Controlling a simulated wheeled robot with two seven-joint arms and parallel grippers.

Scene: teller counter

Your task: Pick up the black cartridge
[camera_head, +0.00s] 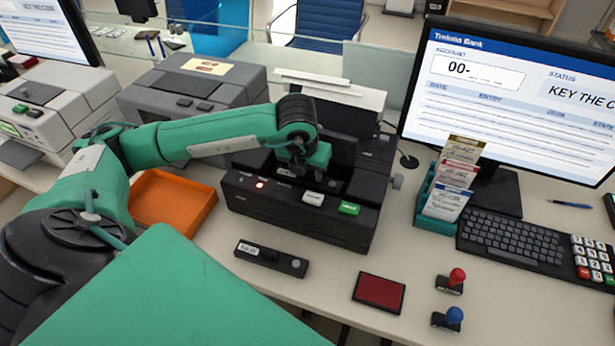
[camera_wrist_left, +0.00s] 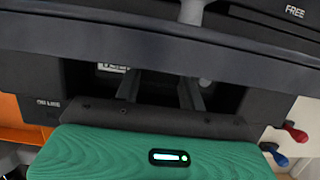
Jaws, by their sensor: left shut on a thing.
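A black printer (camera_head: 300,222) stands mid-counter with its top open. My left gripper (camera_head: 297,172) points down into that opening. In the left wrist view, its two fingers (camera_wrist_left: 160,88) reach into the dark recess and are shut on a dark thing, which seems to be the black cartridge. Its outline blends with the printer's black inside and is largely hidden by my gripper, so I cannot tell whether it is seated or lifted. A small black bar with a white label (camera_head: 271,259) lies on the counter before the printer. My right gripper is not in view.
An orange tray (camera_head: 172,200) lies left of the printer, beside a grey machine (camera_head: 193,88). A teal card holder (camera_head: 437,207), keyboard (camera_head: 512,240) and monitor (camera_head: 520,92) stand to the right. A red pad (camera_head: 379,293) and two stamps (camera_head: 452,282) lie in front.

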